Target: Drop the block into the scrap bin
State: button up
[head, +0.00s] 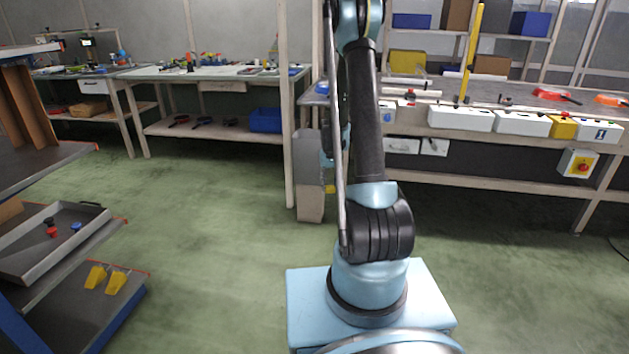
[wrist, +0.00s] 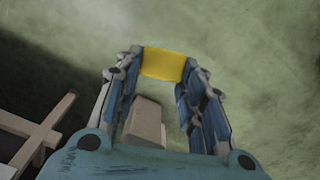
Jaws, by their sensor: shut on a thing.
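My gripper (wrist: 163,72) is shut on a yellow block (wrist: 162,64), which sits between the two fingertips in the wrist view. In the head view my gripper is mostly hidden behind my arm; a small yellow patch of the block (head: 331,188) shows left of the arm. A tall pale grey bin, likely the scrap bin (head: 308,165), stands on the floor by a table leg, just left of the block in the picture. A pale box-like shape, perhaps the same bin (wrist: 145,118), shows between the fingers. I cannot tell whether the block is over its opening.
A workbench (head: 480,185) with white control boxes runs along the right. Another table (head: 210,72) with tools stands behind, left. A shelf unit (head: 60,240) with a tray is at the near left. The green floor (head: 200,230) between is clear.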

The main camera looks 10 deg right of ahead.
aim_at(305, 182)
jog(key=i, duration=1)
